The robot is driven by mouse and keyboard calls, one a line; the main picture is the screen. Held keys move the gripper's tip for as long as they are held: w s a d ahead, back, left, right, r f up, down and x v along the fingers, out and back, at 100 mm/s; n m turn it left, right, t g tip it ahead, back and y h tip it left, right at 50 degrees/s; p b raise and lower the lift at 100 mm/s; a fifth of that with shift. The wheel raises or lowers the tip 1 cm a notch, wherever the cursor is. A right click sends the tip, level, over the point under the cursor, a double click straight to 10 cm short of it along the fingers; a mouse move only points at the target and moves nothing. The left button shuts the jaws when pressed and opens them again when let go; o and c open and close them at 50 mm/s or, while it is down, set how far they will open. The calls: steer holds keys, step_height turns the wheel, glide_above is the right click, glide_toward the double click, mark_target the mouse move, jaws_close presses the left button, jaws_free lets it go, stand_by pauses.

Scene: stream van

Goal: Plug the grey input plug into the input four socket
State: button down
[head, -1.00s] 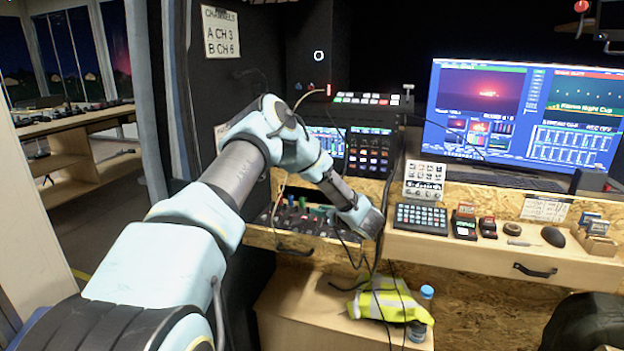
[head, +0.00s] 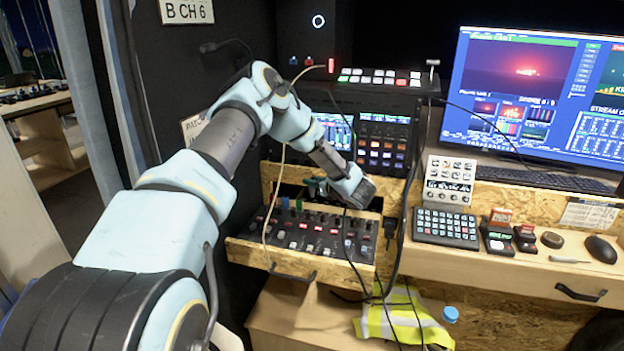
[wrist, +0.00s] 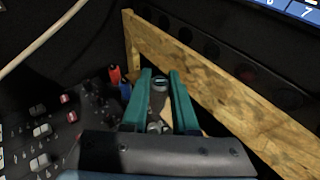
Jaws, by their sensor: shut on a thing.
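My gripper (head: 316,187) has teal fingers and is over the back of the mixer (head: 310,234) in the pulled-out drawer. In the wrist view, my gripper (wrist: 160,74) is shut on a small grey round-ended piece, which looks like the grey input plug (wrist: 160,86). Its lower part is hidden by the fingers and the gripper body. Red (wrist: 115,74) and blue (wrist: 126,91) plugs stand to the left of the fingers, at the mixer's back edge. I cannot make out the input four socket or its label.
A wooden board (wrist: 210,75) runs close along the right of the fingers in the wrist view. A pale cable (head: 267,215) hangs across the mixer, and dark cables hang at its right. A keypad (head: 446,227) and monitor (head: 540,95) are further right.

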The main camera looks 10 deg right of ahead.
mark_target(313, 196)
steer(key=shift+s+b, duration=0.15)
steer(key=shift+b, duration=0.35)
step_height(313, 196, down, 5)
steer(key=b, duration=0.4)
steer(key=shift+r, duration=0.1)
steer(key=shift+s+f+b, duration=0.1)
steer(key=shift+f+b, duration=1.15)
steer(key=shift+b, duration=0.3)
stand_by(0.4)
steer(key=shift+r, duration=0.1)
steer(key=shift+r, duration=0.85)
stand_by(0.8)
steer(key=shift+f+b, duration=0.95)
stand_by(0.4)
steer(key=shift+r, duration=0.15)
